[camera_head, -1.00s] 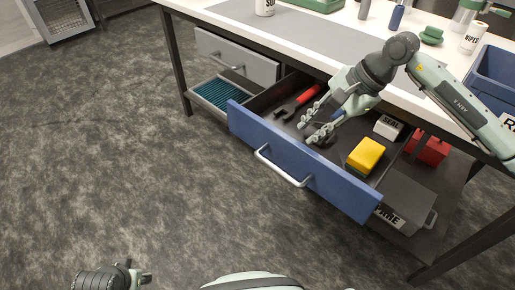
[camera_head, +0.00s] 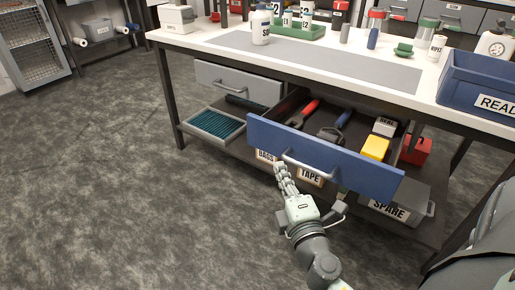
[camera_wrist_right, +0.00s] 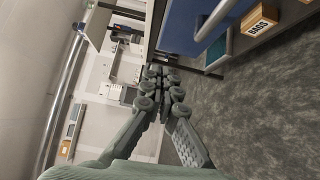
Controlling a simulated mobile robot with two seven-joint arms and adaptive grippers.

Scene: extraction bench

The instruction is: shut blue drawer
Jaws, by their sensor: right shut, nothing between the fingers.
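The blue drawer (camera_head: 350,167) is pulled out under the bench, with its grey bar handle (camera_head: 312,166) across the front. Inside it are a red-handled tool (camera_head: 303,113), a blue-handled tool (camera_head: 344,117), a yellow block (camera_head: 375,147) and a box (camera_head: 385,126). My right gripper (camera_head: 280,170) is shut and empty, in front of the drawer near the handle's left end. In the right wrist view, its fingers (camera_wrist_right: 163,88) show apart from the drawer front (camera_wrist_right: 185,27) and handle (camera_wrist_right: 214,20). My left gripper is not in view.
A grey drawer (camera_head: 238,83) and a teal-lined tray (camera_head: 215,124) are left of the blue drawer. Labelled boxes, TAPE (camera_head: 309,175) and SPARE (camera_head: 388,211), stand below. A blue bin (camera_head: 478,85) is on the bench. The floor (camera_head: 130,190) in front is clear.

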